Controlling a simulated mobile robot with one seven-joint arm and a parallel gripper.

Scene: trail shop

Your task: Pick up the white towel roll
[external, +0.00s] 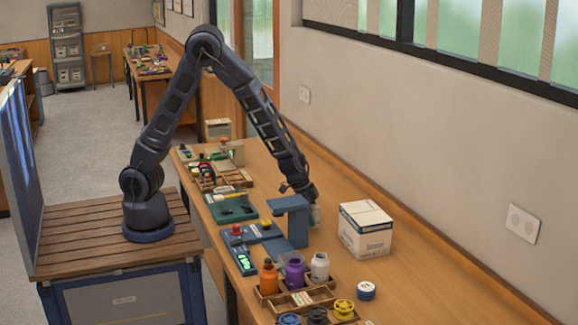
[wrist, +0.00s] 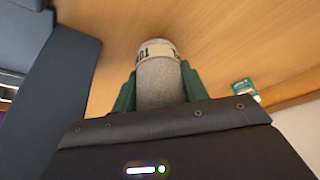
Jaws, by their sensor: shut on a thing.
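The white towel roll (wrist: 160,85) stands out between my green fingers in the wrist view. It looks greyish white, with a pale label band and dark letters near its far end. My gripper (wrist: 158,78) is shut on it, one finger on each side. In the external view my gripper (external: 312,203) is over the workbench, behind the blue stand, and a small pale part of the roll (external: 316,214) shows below it. The stand hides part of the area, and I cannot tell whether the roll touches the bench.
A blue stand (external: 291,215) is close to the left of my gripper. A white carton (external: 366,230) stands to the right. Orange (external: 269,277), purple (external: 294,273) and white (external: 320,266) bottles stand in a wooden tray nearer the camera. Bench (external: 425,290) space at right is clear.

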